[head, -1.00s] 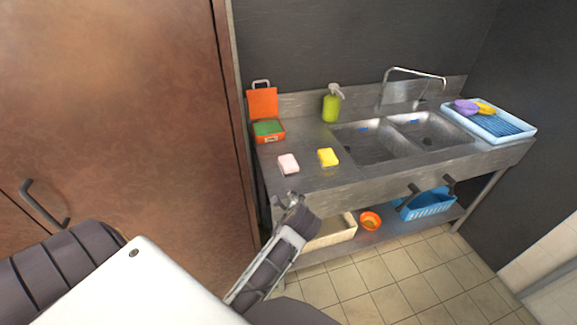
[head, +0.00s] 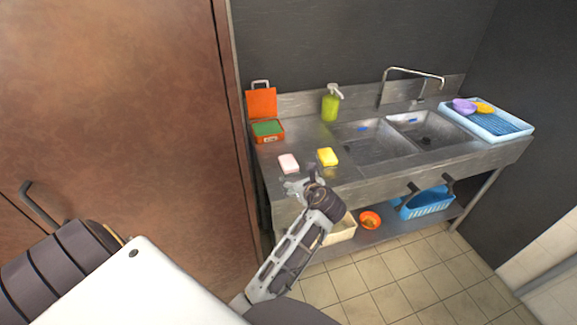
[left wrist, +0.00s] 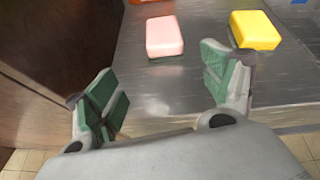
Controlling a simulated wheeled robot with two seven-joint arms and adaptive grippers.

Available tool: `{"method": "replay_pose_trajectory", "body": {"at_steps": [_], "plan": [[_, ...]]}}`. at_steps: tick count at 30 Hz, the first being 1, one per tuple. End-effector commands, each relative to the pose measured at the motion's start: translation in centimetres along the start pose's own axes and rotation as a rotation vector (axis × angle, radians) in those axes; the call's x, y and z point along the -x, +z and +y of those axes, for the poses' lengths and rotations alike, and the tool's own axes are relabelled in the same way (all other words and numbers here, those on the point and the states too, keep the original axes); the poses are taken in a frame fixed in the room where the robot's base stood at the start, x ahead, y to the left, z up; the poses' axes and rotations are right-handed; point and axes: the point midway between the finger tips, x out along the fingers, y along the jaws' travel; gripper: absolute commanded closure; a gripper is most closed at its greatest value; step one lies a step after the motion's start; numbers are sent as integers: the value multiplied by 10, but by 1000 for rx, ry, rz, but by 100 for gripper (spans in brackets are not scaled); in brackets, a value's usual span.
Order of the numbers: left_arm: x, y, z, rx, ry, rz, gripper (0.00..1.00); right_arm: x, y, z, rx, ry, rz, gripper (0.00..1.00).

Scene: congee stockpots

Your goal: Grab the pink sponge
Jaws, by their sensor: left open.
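The pink sponge (head: 289,163) lies on the steel counter, near its front edge at the left. It also shows in the left wrist view (left wrist: 164,36), with a dark green underside. My left gripper (head: 304,184) is at the counter's front edge, just nearer than the pink sponge and apart from it. In the left wrist view its two green-padded fingers (left wrist: 160,92) are spread wide with nothing between them, and the pink sponge lies beyond the gap. My right gripper is not in view.
A yellow sponge (head: 327,157) lies right of the pink one, close to the right finger in the left wrist view (left wrist: 255,30). An orange box (head: 269,139) with open lid, a green soap bottle (head: 331,106) and a sink (head: 372,141) stand behind. The brown door (head: 120,110) is left.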

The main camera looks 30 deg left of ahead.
Motion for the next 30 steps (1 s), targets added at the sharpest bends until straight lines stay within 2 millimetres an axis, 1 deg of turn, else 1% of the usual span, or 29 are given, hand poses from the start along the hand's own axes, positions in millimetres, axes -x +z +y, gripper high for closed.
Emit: {"method": "replay_pose_trajectory", "body": {"at_steps": [3,7,20,26,30], "plan": [[0,10,-9,-87,3,-37,18,0,0,2,1,2,-1,100],[1,17,-14,-149,8,-63,18,0,1,4,2,4,-1,100],[1,19,-15,-168,10,-70,18,0,2,6,3,6,-2,100],[-10,20,-16,-168,9,-71,18,0,2,5,3,5,-2,100],[-26,21,-15,-167,10,-70,18,0,2,5,3,5,-2,100]]}}
